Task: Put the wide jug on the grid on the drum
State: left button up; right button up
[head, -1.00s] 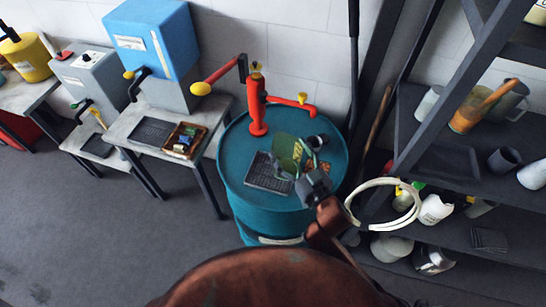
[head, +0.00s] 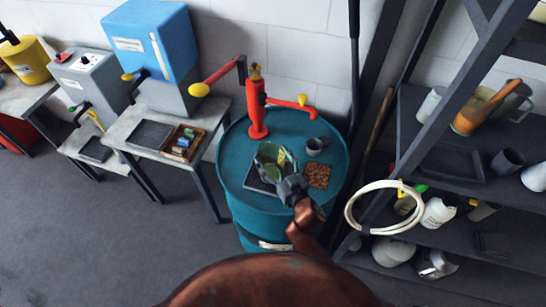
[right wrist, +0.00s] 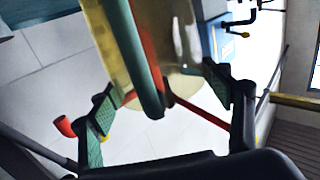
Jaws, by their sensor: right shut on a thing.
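The wide jug (head: 272,156), translucent yellow-green, is held by my right gripper (head: 283,178) above or at the drum top. Its green handle (right wrist: 136,60) stands between the fingers in the right wrist view, in front of its yellowish body (right wrist: 165,30). The right gripper is shut on the jug. The dark grid (head: 256,185) lies on the teal drum (head: 233,155), largely hidden by the jug and gripper. The jug overlaps the grid in the head view; I cannot tell whether it touches it. My left gripper is not in view.
A red pump (head: 257,110) with a spout stands at the back of the drum. A grey mug (head: 315,146) and a brown mat (head: 318,176) are to the jug's right. A white hose coil (head: 384,229) is by the shelves at right.

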jog(key=shift+f, duration=0.15)
jog(key=o, duration=1.6)
jog(key=shift+c, duration=0.2)
jog(key=v, duration=1.2)
